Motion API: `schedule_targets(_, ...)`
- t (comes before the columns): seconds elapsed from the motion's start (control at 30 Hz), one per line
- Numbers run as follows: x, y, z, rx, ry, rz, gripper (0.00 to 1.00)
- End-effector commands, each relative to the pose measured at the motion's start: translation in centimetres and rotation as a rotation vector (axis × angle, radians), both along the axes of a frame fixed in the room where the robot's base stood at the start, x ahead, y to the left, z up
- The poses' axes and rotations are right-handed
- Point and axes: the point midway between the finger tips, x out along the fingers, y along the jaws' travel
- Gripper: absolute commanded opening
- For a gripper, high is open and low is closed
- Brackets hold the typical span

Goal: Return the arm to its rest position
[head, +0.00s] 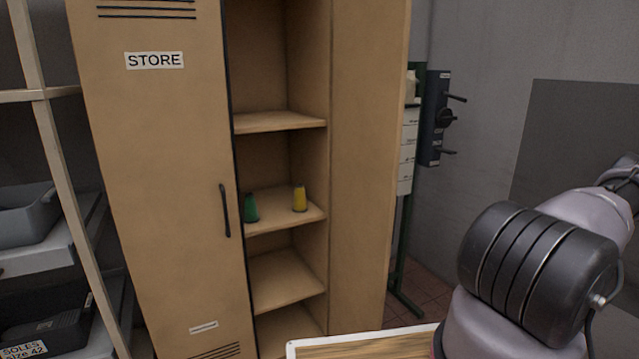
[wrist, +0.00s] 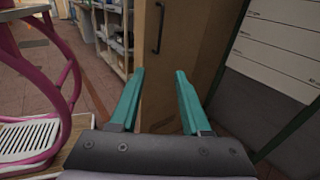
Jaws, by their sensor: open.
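My gripper (wrist: 158,95) shows in the wrist view with its two teal fingers spread apart and nothing between them. It faces the side of the tan cabinet (wrist: 180,65), and a cabinet door with a dark handle shows beyond the fingers. In the head view my arm is at the lower right, bent, and the gripper itself is out of that frame. The cabinet (head: 160,180) stands ahead in the head view, its shelves exposed beside a door marked STORE.
A green bottle-like item (head: 251,208) and a yellow one (head: 300,198) stand on a cabinet shelf. A pink-framed rack (wrist: 62,85) is close to the left of my gripper. A light-edged wooden surface (head: 365,346) lies low in front. A green stand (head: 404,250) is right of the cabinet.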

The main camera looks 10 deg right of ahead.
Motion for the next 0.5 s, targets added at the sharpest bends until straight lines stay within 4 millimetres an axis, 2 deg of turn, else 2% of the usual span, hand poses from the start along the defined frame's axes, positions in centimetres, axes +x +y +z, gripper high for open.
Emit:
schedule_targets(0.27, 2.3, 2.7, 3.6, -0.105, -0.007, 0.093, 0.47)
schedule_targets(0.5, 4.9, 7.2, 8.8, -0.266, -0.030, 0.223, 0.47)
